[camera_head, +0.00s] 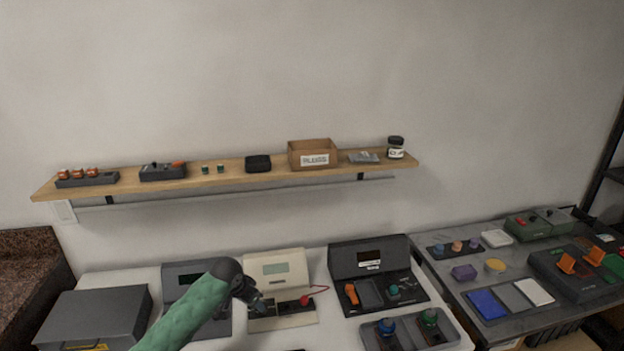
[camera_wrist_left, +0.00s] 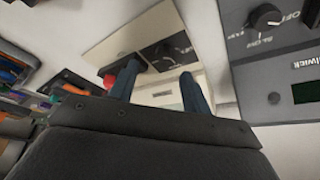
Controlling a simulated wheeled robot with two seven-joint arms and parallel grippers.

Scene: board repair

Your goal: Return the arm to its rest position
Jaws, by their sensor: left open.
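My left arm (camera_head: 190,312), in a green sleeve, reaches in from the bottom of the head view. Its gripper (camera_head: 256,303) is over the front of the cream device (camera_head: 273,268), near a red knob (camera_head: 306,300). In the left wrist view the gripper (camera_wrist_left: 160,90) is open, with two dark blue fingers apart and nothing between them. Beyond the fingers are a black panel with a dial (camera_wrist_left: 163,52) and a red part (camera_wrist_left: 120,72). Whether the fingers touch the device cannot be told. My right gripper is not in view.
A dark grey device (camera_head: 185,270) stands left of the cream one, and a black device (camera_head: 370,257) right of it. A tray (camera_head: 455,335) holds blue and green knobs. A wall shelf (camera_head: 230,178) runs above. A grey box (camera_head: 95,315) is at left. A crowded grey table (camera_head: 450,262) adjoins at right.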

